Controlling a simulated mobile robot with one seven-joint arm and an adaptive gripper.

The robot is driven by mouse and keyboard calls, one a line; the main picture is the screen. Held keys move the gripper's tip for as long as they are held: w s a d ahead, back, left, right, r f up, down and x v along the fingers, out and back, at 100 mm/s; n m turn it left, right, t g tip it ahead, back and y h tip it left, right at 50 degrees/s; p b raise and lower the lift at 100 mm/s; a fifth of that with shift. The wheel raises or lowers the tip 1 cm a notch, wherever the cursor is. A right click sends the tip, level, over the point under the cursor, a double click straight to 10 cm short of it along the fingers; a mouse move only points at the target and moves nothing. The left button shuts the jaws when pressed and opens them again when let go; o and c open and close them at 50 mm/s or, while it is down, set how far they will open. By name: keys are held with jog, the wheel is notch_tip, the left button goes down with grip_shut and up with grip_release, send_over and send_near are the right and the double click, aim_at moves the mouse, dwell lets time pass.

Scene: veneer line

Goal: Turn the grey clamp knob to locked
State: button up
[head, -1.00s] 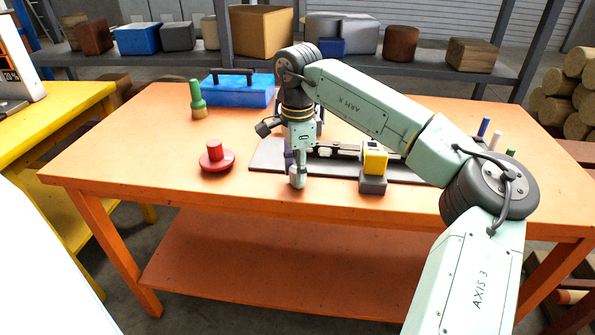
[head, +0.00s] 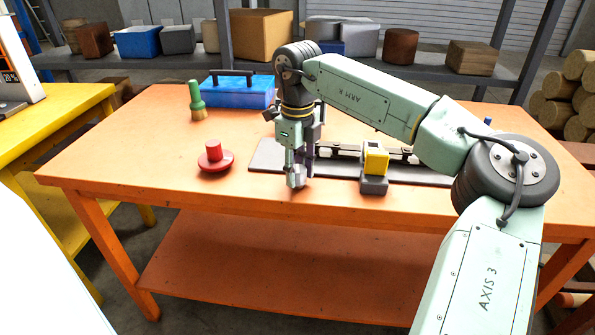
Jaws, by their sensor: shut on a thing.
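My gripper (head: 299,175) points down at the left front part of a flat grey plate (head: 264,158) on the orange table. It is shut on the grey clamp knob, which the fingers mostly hide, so its pointer or mark cannot be read. A dark rail with several fittings (head: 399,156) runs along the plate to the right of my gripper. A yellow block (head: 377,160) on a dark grey foot (head: 373,186) stands at the plate's front edge, right of the gripper and apart from it.
On the orange table (head: 150,150), a red knobbed disc (head: 215,159) lies left of the plate. A green-handled brush (head: 196,100) and a blue toolbox (head: 238,92) stand behind. My forearm spans the table's right side. The table's left front is clear.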

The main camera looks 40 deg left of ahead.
aim_at(298, 168)
jog(key=shift+m, duration=1)
jog(key=o, duration=1.1)
jog(key=shift+o, duration=0.2)
jog(key=shift+r, duration=0.1)
notch_tip(298, 168, up, 12)
